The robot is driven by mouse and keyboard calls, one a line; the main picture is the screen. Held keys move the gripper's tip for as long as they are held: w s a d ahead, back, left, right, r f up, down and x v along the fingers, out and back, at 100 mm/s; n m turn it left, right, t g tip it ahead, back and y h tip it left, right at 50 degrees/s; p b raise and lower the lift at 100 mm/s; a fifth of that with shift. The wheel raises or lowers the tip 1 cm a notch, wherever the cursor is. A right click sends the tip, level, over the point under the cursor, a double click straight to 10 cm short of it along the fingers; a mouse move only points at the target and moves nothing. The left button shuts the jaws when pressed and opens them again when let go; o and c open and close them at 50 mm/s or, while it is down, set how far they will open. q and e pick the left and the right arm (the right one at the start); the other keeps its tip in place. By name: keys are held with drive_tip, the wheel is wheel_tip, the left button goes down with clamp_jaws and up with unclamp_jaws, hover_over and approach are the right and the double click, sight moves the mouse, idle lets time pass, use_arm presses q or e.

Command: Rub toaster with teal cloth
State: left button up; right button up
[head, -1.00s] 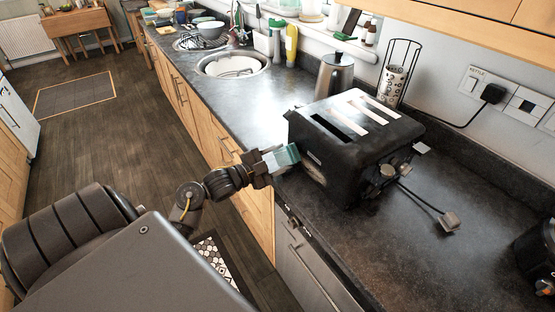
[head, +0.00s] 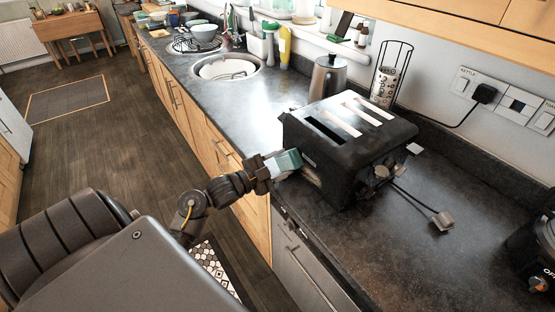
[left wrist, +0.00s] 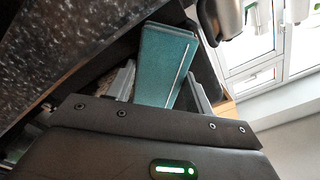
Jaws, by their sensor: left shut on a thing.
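The black toaster (head: 345,150) stands on the dark worktop, its slots facing up and its lever side toward the lower right. My left gripper (head: 271,167) is at the toaster's left side, shut on the teal cloth (head: 288,161). The cloth is a folded block that sits against or very close to the toaster's side; I cannot tell if they touch. In the left wrist view the cloth (left wrist: 165,65) lies between the two fingers (left wrist: 158,85), with the dark toaster behind it. My right gripper is not in view.
A kettle (head: 328,78) and a wire holder (head: 391,75) stand behind the toaster. A plug and cord (head: 442,220) lie on the worktop to its right. A dark appliance (head: 535,250) is at the right edge. A round sink (head: 228,68) is farther back; the worktop between is clear.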

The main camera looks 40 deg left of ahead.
use_arm(q)
drive_tip(key=shift+s+d, duration=0.35)
drive_tip(key=shift+d, duration=0.5)
drive_tip(key=shift+s+d+p, duration=0.2)
drive_tip(key=shift+d+p, duration=0.05)
drive_tip(key=shift+d, duration=0.65)
drive_tip(key=shift+s+d+p, duration=0.2)
drive_tip(key=shift+d+p, duration=0.05)
drive_tip(key=shift+d, duration=0.65)
drive_tip(key=shift+s+d, duration=0.15)
drive_tip(key=shift+d, duration=0.3)
drive_tip(key=shift+s+d, duration=0.2)
drive_tip(key=shift+d, duration=0.5)
drive_tip(key=shift+s+d, duration=0.15)
drive_tip(key=shift+d, duration=0.5)
drive_tip(key=shift+d, duration=0.1)
drive_tip(key=shift+s+d+p, duration=0.25)
drive_tip(key=shift+s+d, duration=0.05)
drive_tip(key=shift+d, duration=0.55)
drive_tip(key=shift+s+d+p, duration=0.2)
drive_tip(key=shift+s+d, duration=0.05)
drive_tip(key=shift+d, duration=0.6)
